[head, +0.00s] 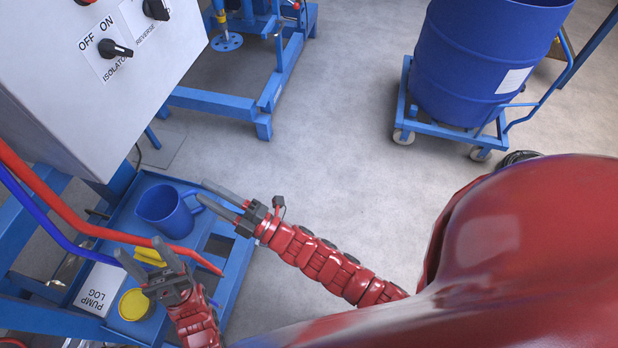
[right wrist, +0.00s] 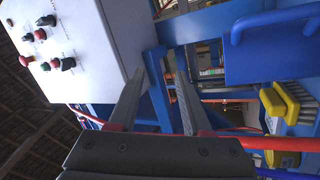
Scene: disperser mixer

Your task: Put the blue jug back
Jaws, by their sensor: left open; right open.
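The blue jug (head: 165,212) stands upright on the blue tray shelf (head: 237,268) below the grey control box, its handle facing right. In the right wrist view the jug (right wrist: 268,62) is at upper right, beside the fingers and not between them. My right gripper (head: 201,190) is open and empty, with its fingertips close to the handle side of the jug; I cannot tell whether they touch it. My left gripper (head: 139,247) is open over the front part of the shelf, near a yellow object (head: 150,256), and appears empty.
A yellow round container (head: 135,304) and a PUMP LOG sheet (head: 97,287) lie on the shelf. Red hoses (head: 75,218) and a blue hose cross above it. The control box (head: 85,85) overhangs at the left. A blue drum (head: 485,60) stands on a trolley; the floor between is clear.

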